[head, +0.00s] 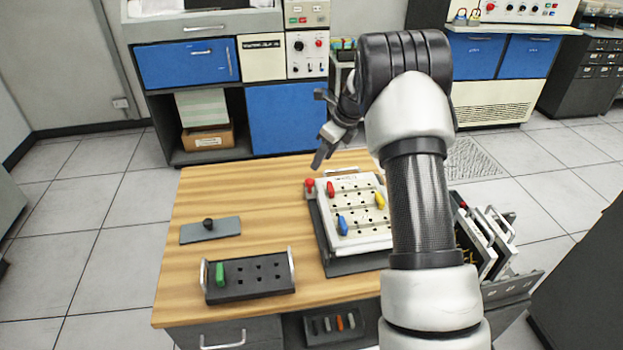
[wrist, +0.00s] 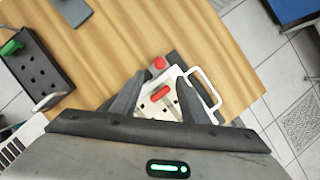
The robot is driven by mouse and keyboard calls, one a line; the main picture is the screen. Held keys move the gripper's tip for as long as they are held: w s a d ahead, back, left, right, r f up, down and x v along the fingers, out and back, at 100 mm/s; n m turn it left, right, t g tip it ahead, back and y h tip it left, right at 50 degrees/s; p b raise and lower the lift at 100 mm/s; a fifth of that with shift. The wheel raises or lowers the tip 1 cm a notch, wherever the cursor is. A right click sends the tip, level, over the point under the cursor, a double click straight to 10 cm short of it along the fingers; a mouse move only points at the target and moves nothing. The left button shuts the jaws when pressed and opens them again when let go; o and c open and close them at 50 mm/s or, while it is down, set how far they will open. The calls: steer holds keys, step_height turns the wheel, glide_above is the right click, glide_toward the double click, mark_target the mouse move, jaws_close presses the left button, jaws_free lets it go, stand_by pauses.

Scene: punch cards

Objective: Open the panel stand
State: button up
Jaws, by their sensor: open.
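The panel stand, a white panel (head: 353,190) with rows of holes on a dark grey base (head: 355,264), sits on the right part of the wooden table. Red, yellow and blue pegs stick up from it, and a red knob (head: 310,184) is at its far left corner. My gripper (head: 325,147) is above the panel's far edge, open and empty. In the wrist view, the red knob (wrist: 158,63), a red peg (wrist: 160,94) and a white handle (wrist: 204,88) show near my gripper (wrist: 157,92). My arm hides the panel's right side.
A black peg block (head: 248,277) with a green peg and two handles is at the front left. A grey plate (head: 210,229) with a black knob lies behind it. A rack of cards (head: 485,245) is to the right. The table's back left is clear.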

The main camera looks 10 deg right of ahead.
mark_target(310, 181)
steer(key=x, duration=1)
steer(key=shift+w+a+f, duration=0.1)
steer(key=shift+w+f, duration=0.05)
steer(key=shift+f, duration=0.2)
jaws_close()
